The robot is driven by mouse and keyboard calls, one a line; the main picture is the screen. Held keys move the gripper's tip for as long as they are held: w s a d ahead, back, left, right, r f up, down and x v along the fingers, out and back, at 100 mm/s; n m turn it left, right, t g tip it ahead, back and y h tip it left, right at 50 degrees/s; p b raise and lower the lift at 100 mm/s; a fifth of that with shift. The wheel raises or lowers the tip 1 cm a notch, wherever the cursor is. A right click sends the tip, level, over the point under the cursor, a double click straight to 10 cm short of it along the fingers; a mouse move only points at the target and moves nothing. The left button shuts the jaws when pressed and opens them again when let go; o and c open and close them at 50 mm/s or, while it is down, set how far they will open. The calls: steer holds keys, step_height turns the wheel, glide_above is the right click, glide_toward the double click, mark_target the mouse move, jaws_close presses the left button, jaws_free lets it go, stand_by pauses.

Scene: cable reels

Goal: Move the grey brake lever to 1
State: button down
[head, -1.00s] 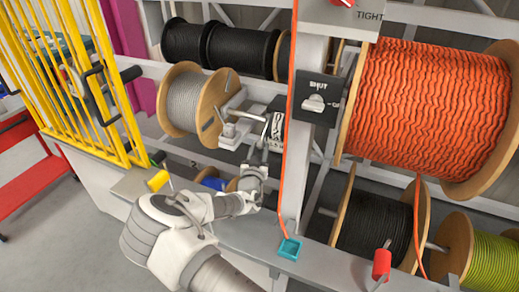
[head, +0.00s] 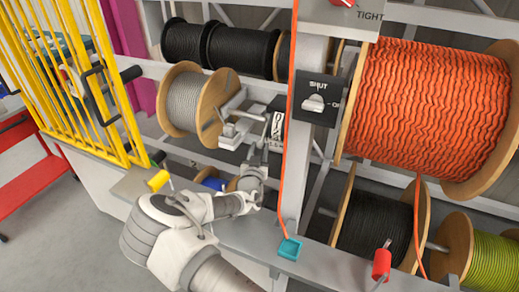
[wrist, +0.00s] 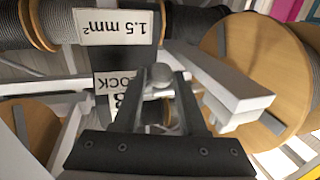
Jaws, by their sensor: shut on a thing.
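The grey brake lever shows in the wrist view as a rounded grey knob (wrist: 161,74) on a short stem. It sits between the two dark fingers of my gripper (wrist: 155,92), which is shut on it. In the head view my gripper (head: 264,146) reaches up to the black and white marked plate (head: 277,126) beside the grey cable reel (head: 186,102); the lever is too small and covered to make out there. In the wrist view a plate reading LOCK (wrist: 104,81) lies behind the fingers, upside down and partly hidden. I cannot tell which mark the lever points at.
A pale bracket (head: 238,127) stands close left of my gripper. An orange cable (head: 289,150) hangs close on the right, in front of a post with a SHUT switch (head: 314,103). A teal block (head: 290,249) and a red handle (head: 381,264) are on the lower rail.

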steer(key=shift+r, duration=0.1)
stand_by(0.5)
steer(key=r+p, duration=0.1)
steer(key=r+g+p, duration=0.1)
steer(key=shift+s+a+g+p, duration=0.1)
steer(key=shift+s+g+p, duration=0.2)
steer(key=shift+s+p, duration=0.1)
step_height(320, 180, up, 10)
steer(key=m+g+y+p, duration=0.1)
steer(key=g+p, duration=0.4)
steer(key=shift+w+r+m, duration=0.15)
steer(key=shift+w+m, duration=0.1)
steer(key=shift+m, duration=0.05)
steer(key=c, duration=0.5)
jaws_free()
steer(key=shift+w, duration=0.1)
steer(key=shift+c, duration=0.2)
steer(key=shift+o, duration=0.4)
steer(key=shift+f+g, duration=0.25)
steer(key=shift+g, duration=0.05)
